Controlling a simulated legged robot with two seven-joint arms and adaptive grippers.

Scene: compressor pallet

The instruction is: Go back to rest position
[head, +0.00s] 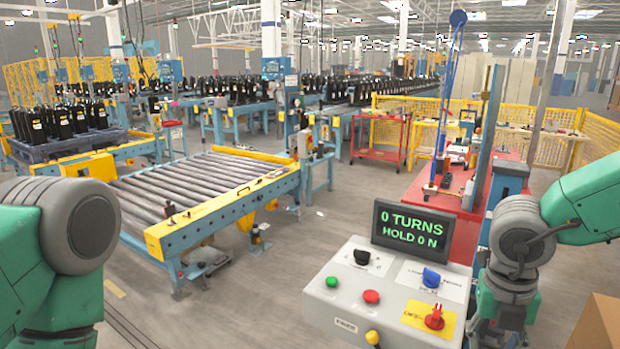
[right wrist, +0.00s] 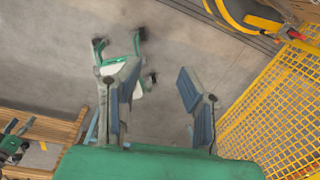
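My right gripper (right wrist: 158,88) shows in the right wrist view with its two blue-grey fingers spread apart. It is open, with nothing between the fingers and the grey floor behind them. In the head view my right arm comes in from the right and bends down beside the control box; its fingers cannot be made out there. My left arm stands at the left edge of the head view, bent downward. Its gripper is out of the picture.
A control box (head: 345,293) with buttons, knobs and a red switch stands close in front. Its display (head: 414,229) reads "0 TURNS HOLD 0 N". A roller conveyor (head: 205,190) lies left of centre. A cardboard box (head: 598,325) is at lower right. Yellow mesh (right wrist: 275,125) flanks the right gripper.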

